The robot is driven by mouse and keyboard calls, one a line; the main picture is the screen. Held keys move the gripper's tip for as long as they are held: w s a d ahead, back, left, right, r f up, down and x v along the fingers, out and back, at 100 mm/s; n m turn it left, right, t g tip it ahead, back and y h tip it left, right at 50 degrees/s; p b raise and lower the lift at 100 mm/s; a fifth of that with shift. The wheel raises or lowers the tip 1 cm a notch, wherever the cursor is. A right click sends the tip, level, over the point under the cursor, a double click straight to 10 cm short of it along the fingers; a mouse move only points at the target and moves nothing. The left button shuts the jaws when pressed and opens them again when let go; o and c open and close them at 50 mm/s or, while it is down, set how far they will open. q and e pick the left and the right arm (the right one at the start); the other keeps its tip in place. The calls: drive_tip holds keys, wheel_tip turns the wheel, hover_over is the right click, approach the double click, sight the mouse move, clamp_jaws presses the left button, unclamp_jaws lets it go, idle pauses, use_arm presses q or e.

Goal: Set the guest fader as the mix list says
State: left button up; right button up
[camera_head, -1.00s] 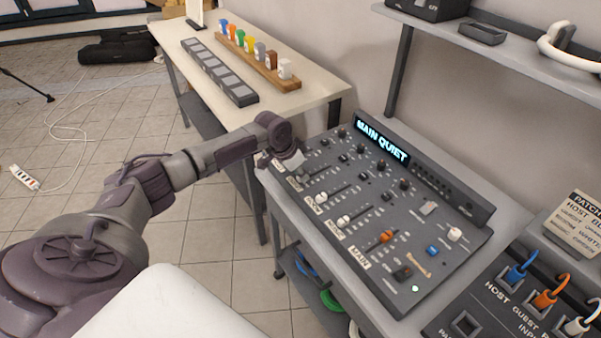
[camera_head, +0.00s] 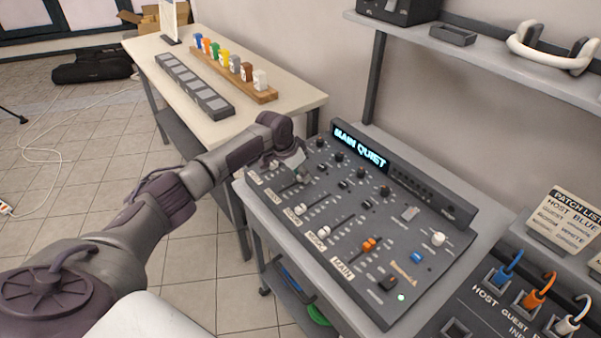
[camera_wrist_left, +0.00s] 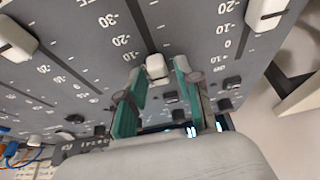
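The mixing console (camera_head: 355,250) stands on a grey table, its display (camera_head: 360,145) reading "MAIN QUIET". My left gripper (camera_head: 298,163) is low over the console's far-left channels. In the left wrist view, the green fingertips of my left gripper (camera_wrist_left: 161,68) stand either side of a white fader cap (camera_wrist_left: 157,68), with a narrow gap visible. This looks like the second channel's fader, though its name is too small to read. Other white caps, one to the left (camera_wrist_left: 15,40) and one to the right (camera_wrist_left: 266,12), stand apart from the fingers. My right gripper is out of view.
An orange main fader (camera_head: 369,244) and several knobs sit nearby on the console. A patch panel with blue, orange and white plugs (camera_head: 530,299) is at the right. A pale table (camera_head: 150,45) behind holds a wooden rack (camera_head: 262,95) of coloured blocks. A shelf (camera_head: 480,65) overhangs the back.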

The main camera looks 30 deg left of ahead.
use_arm(q)
drive_tip(key=shift+w+d, duration=0.1)
drive_tip(key=v, duration=1.2)
drive_tip(key=shift+f, duration=0.1)
idle(0.3)
